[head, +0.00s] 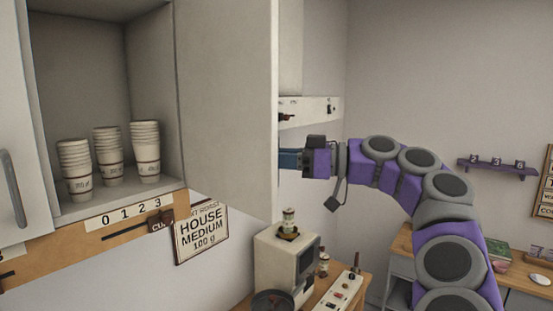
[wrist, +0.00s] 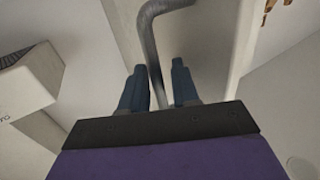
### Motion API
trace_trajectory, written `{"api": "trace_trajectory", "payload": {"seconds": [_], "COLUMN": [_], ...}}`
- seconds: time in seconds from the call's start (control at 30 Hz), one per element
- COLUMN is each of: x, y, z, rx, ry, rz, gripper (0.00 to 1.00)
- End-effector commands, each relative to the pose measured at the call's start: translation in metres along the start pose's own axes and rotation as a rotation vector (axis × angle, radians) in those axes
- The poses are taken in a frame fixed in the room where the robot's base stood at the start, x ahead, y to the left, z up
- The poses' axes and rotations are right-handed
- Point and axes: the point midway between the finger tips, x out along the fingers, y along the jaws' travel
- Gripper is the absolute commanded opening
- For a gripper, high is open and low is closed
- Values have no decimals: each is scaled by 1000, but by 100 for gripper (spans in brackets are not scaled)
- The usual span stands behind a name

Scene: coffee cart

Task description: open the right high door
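The right high door (head: 228,95) stands swung open from the wall cabinet, its inner face toward the head camera. My gripper (head: 288,160) is at the far, outer side of this door, its fingertips partly hidden behind the door's edge. In the wrist view, the grey bar handle (wrist: 150,45) runs down between the two blue fingers of my gripper (wrist: 160,82). The bar is close to the left finger, and a gap shows between it and the right finger. The door's outer face (wrist: 208,50) fills the area behind the handle.
Stacked paper cups (head: 110,155) stand inside the open cabinet. A neighbouring door (head: 25,130) with a handle is at the left. Below are a label rail (head: 85,245), a house medium sign (head: 202,232) and a grinder-like machine (head: 272,262). A small wall shelf (head: 497,167) is at the right.

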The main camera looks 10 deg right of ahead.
Motion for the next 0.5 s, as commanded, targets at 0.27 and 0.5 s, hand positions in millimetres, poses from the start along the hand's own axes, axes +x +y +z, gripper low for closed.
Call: {"api": "trace_trajectory", "payload": {"seconds": [0.27, 0.5], "x": [-7, -48], "y": [1, 2], "z": [0, -2], "rx": [0, -1], "ry": [0, 1], "rz": [1, 5], "gripper": [30, 30]}}
